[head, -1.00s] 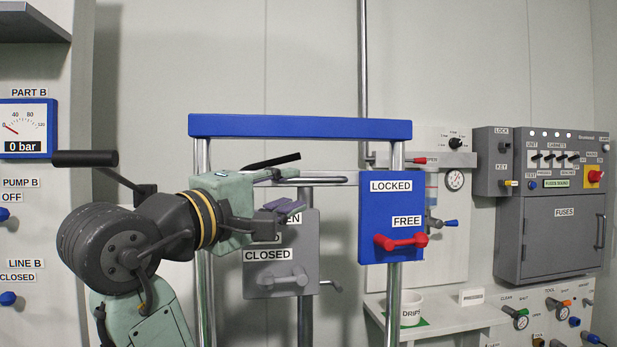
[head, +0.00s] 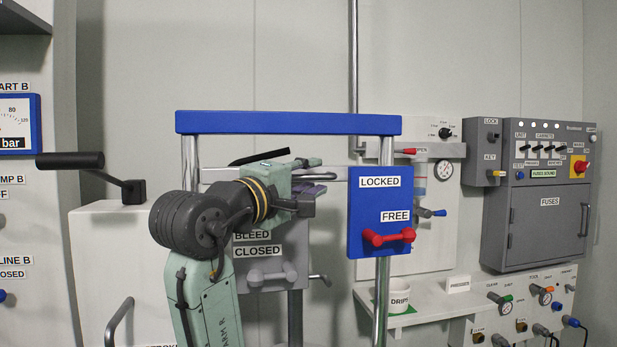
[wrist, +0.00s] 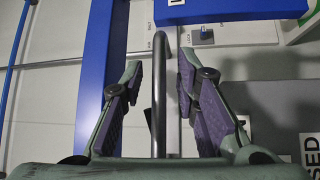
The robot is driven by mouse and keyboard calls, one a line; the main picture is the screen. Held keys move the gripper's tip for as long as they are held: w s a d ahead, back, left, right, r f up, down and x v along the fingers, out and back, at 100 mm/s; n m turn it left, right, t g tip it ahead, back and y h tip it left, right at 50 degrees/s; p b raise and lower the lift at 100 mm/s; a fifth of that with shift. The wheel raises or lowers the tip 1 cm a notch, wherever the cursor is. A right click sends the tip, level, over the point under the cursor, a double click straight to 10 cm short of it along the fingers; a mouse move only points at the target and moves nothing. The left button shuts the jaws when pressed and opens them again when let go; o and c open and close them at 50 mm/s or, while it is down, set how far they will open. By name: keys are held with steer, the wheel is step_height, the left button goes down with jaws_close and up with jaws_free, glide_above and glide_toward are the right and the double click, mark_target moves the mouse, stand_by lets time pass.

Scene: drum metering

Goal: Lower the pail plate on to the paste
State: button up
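A tall press frame with a blue crossbar (head: 288,123) on bright posts stands ahead. Its blue panel (head: 362,215) is marked LOCKED and FREE. A red lever (head: 387,238) lies level there, just below the FREE label. My gripper (head: 312,190) is in front of the frame, left of the blue panel. In the wrist view my gripper (wrist: 160,68) is open. A round grey bar (wrist: 158,110) stands between its fingers, with a gap on both sides. The pail plate and the paste cannot be made out in either view.
A grey panel (head: 295,245) marked BLEED and CLOSED, with a grey lever (head: 265,275), is behind and below my gripper. A black-handled crank (head: 70,160) juts out at left. A shelf (head: 440,292) with a white cup (head: 390,300) and a fuse cabinet (head: 548,225) are at right.

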jaws_close()
stand_by(0.6)
